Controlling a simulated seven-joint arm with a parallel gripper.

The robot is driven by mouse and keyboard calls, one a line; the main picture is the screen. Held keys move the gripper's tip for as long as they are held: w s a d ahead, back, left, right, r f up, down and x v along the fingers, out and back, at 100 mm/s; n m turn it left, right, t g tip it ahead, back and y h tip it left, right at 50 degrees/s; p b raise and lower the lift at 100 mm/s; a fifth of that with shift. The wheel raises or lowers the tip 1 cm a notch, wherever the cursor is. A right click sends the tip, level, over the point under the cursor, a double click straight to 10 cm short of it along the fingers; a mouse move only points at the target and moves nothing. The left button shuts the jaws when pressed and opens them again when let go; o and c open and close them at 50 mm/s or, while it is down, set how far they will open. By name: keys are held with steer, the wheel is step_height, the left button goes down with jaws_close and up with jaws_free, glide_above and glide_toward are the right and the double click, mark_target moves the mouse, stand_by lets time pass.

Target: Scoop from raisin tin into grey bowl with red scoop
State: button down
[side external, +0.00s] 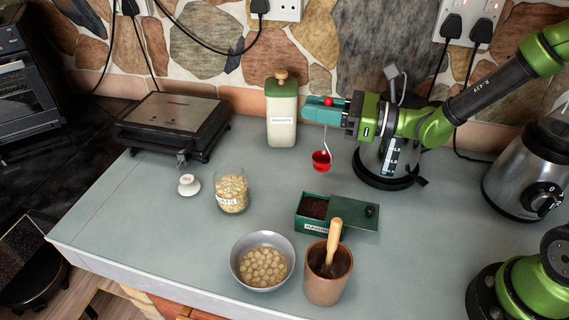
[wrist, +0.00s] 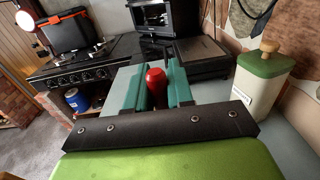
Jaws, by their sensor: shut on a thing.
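My gripper (side external: 325,107) is shut on the red scoop (side external: 321,160). The scoop's red knob (wrist: 156,87) shows between the green fingers in the wrist view. Its thin stem hangs down and the red cup is in the air above the worktop, behind the raisin tin. The green raisin tin (side external: 313,226) has its lid (side external: 354,213) slid aside to the right, with dark contents showing in the open part. The grey bowl (side external: 240,275) stands at the front and holds several round beige pieces. The cup's inside is too small to tell whether it holds anything.
A brown pot (side external: 325,288) with a wooden handle sticking up stands right of the bowl. A glass jar (side external: 232,192) and a white stopper (side external: 188,185) are at left. A green-lidded canister (side external: 281,112) stands behind; a grill (side external: 175,125) and blender (side external: 530,170) flank the worktop.

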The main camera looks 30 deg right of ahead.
steer(key=s+a+f+n+g+y, duration=0.1)
steer(key=s+a+n+g+y, duration=0.2)
steer(key=s+a+g, duration=0.15)
step_height(320, 180, down, 10)
steer(key=shift+w+a, duration=0.2)
steer(key=shift+a, duration=0.05)
stand_by(0.7)
steer(key=shift+r, duration=0.25)
stand_by(0.6)
step_height(320, 180, up, 8)
stand_by(0.9)
